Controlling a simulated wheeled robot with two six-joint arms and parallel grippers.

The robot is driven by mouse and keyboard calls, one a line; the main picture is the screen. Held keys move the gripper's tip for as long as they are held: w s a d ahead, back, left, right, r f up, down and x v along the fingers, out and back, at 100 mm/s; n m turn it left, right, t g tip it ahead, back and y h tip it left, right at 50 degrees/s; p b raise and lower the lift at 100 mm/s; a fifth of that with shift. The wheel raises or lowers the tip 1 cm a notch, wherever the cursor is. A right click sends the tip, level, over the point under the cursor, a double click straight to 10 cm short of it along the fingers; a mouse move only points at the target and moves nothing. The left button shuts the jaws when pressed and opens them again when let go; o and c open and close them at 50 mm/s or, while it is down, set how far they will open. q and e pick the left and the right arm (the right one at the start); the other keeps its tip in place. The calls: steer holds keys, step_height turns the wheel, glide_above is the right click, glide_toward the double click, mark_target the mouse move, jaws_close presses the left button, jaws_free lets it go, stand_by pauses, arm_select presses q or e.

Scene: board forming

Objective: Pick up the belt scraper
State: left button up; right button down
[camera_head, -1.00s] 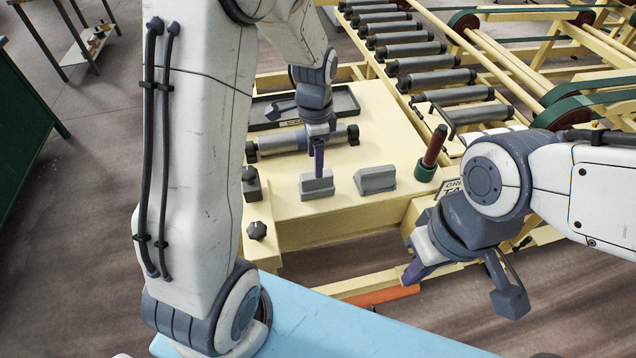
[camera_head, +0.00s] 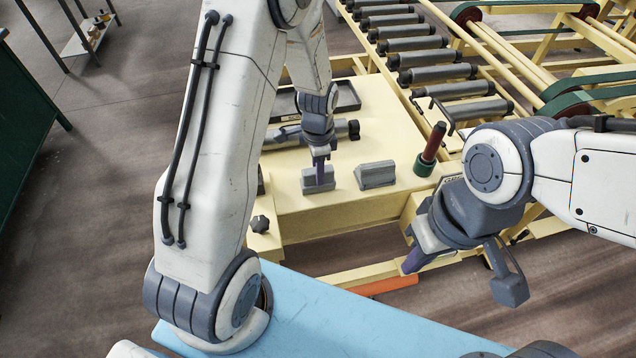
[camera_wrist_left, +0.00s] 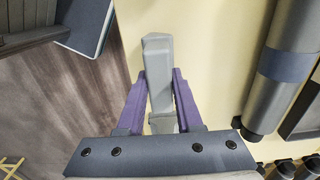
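A grey block (camera_head: 318,187), which I take to be the belt scraper, stands on the cream machine top in the head view. My left gripper (camera_head: 320,172) points down at it from above. In the left wrist view the grey block (camera_wrist_left: 158,60) lies between the two purple fingers of the left gripper (camera_wrist_left: 160,82). They flank it closely and look open around it; contact is not clear. A second grey block (camera_head: 375,175) stands just to the right. My right gripper (camera_head: 412,262) hangs in front of the machine, its fingers seen mostly from the side, with nothing visible in it.
A dark tray (camera_head: 347,97) and a grey roller (camera_head: 285,138) lie behind the blocks. A red-handled tool (camera_head: 433,143) stands in a green holder (camera_head: 424,166) at right. A black knob (camera_head: 260,224) sits at the front left. A roller conveyor (camera_head: 430,72) runs behind.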

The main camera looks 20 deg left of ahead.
arm_select(q)
jaws_close()
stand_by(1.1)
